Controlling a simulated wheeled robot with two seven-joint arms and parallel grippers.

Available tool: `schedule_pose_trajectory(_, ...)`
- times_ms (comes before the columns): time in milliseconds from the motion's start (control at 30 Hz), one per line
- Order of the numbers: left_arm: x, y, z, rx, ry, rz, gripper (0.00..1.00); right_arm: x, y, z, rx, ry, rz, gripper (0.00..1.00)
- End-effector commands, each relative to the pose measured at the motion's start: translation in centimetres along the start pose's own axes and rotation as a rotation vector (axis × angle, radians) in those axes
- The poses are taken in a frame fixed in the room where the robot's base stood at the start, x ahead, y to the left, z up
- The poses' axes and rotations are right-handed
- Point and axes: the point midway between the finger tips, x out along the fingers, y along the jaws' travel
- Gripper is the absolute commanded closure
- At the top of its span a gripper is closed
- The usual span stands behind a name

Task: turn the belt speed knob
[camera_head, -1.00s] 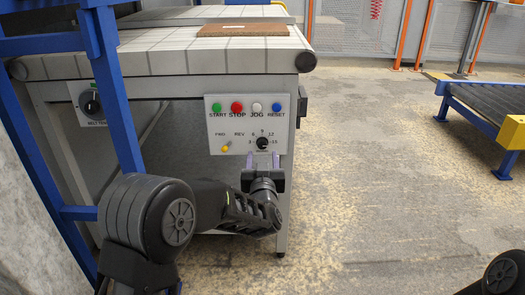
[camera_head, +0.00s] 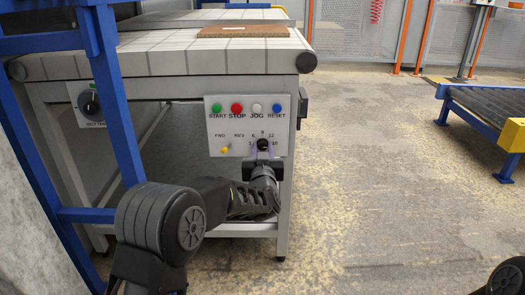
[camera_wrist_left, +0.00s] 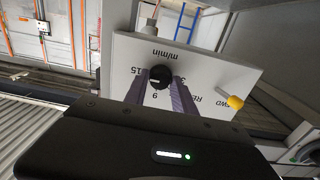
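The belt speed knob (camera_head: 263,144) is a small black round knob at the lower right of the white control panel (camera_head: 216,134), with numbers around it. My left gripper (camera_head: 263,152) is in front of the panel, its two fingers apart. In the left wrist view the knob (camera_wrist_left: 160,76) sits between the fingertips (camera_wrist_left: 160,82), one finger on each side. Whether the fingers touch it cannot be told. My right gripper is not in view; only a piece of my own arm shows at the bottom right.
Several coloured buttons run along the panel top, with a yellow-tipped lever (camera_head: 225,151) left of the knob. A brown board (camera_head: 243,31) lies on the conveyor (camera_head: 165,62). Blue frame posts (camera_head: 119,100) stand at left. The floor to the right is clear up to another roller conveyor (camera_head: 492,107).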

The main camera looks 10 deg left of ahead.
Motion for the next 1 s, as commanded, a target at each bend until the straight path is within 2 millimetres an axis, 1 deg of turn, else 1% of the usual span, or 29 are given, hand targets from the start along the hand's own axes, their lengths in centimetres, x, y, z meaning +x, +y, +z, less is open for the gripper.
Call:
schedule_pose_trajectory(33,-0.01,0.0,0.0,0.0,0.0,0.0,0.76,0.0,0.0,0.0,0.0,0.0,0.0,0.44)
schedule_pose_trajectory(333,-0.01,0.0,0.0,0.0,0.0,0.0,1.0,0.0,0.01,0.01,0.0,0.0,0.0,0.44)
schedule_pose_trajectory(733,-0.02,0.01,0.07,-0.023,0.0,0.0,1.0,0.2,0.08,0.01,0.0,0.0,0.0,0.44)
schedule_pose_trajectory(1000,0.01,-0.06,0.24,-0.131,0.0,-0.001,1.0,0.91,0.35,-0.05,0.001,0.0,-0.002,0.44)
